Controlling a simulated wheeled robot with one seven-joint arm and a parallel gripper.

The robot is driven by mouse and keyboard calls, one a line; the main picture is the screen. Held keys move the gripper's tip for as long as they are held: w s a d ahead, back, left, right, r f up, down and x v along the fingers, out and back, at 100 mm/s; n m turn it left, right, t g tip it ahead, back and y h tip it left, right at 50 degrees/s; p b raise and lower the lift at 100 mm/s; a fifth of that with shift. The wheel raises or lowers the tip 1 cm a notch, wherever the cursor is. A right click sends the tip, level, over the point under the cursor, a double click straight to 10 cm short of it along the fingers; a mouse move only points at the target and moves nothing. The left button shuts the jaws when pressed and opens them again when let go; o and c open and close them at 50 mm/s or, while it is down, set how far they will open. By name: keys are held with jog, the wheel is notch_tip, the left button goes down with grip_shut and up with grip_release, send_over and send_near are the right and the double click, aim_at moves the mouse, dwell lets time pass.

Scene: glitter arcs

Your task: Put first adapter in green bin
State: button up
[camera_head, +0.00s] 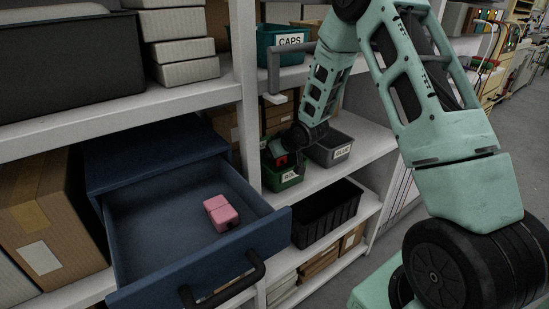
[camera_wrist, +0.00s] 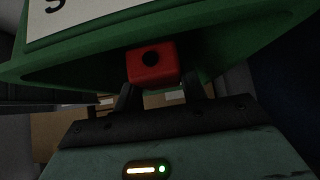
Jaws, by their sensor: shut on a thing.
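A small red block-shaped adapter (camera_wrist: 152,68) with a dark round hole shows between the fingers of my gripper (camera_wrist: 161,86) in the wrist view. My gripper is shut on it. In the head view the red adapter (camera_head: 282,160) is at the green bin (camera_head: 286,184) on the middle shelf, with my gripper (camera_head: 287,158) over the bin's opening. The green bin's wall (camera_wrist: 225,28) fills the upper wrist view, close to the adapter. I cannot tell whether they touch. A pink adapter-like block (camera_head: 221,213) lies in the open blue drawer.
The blue drawer (camera_head: 185,270) stands pulled out at the lower left. A grey bin (camera_head: 331,150) is right of the green bin. A black crate (camera_head: 325,217) is on the shelf below. A teal CAPS bin (camera_head: 284,48) is above. A shelf post (camera_head: 246,95) stands to the left.

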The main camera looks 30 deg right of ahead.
jog(key=shift+w+a+f+p, duration=0.15)
jog(key=shift+f+p, duration=0.15)
jog(key=shift+f, duration=0.65)
jog(key=shift+f, duration=0.1)
jog(key=shift+f+b, duration=0.35)
jog(key=shift+b, duration=0.1)
jog(key=shift+f, duration=0.15)
jog(key=o, duration=1.1)
